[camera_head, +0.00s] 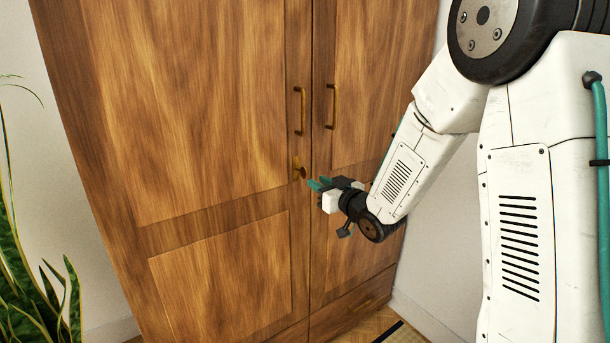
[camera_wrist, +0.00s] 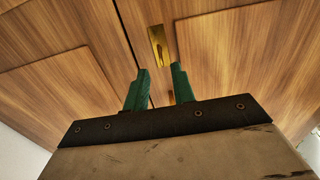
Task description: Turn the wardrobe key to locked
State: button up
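The wooden wardrobe (camera_head: 215,225) has two doors. A brass key and lock fitting (camera_head: 299,170) sits on the left door near the seam, below the handles. My gripper (camera_head: 318,184) is just right of and slightly below it in the head view, with teal fingers pointing toward the door. In the wrist view the two fingers (camera_wrist: 161,80) stand apart with a gap between them. A brass plate (camera_wrist: 158,46) shows on the door beyond the fingertips, and a small brass piece (camera_wrist: 171,97) shows low in the gap. I cannot tell the key's turn angle or any contact.
Two vertical brass handles, left (camera_head: 299,110) and right (camera_head: 331,106), flank the seam above the lock. A drawer (camera_head: 352,307) is at the bottom. A leafy plant (camera_head: 45,300) stands at the left. The space before the left door looks clear.

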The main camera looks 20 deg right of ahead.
aim_at(305, 174)
jog(key=x, duration=0.7)
jog(key=shift+w, duration=0.2)
grip_shut()
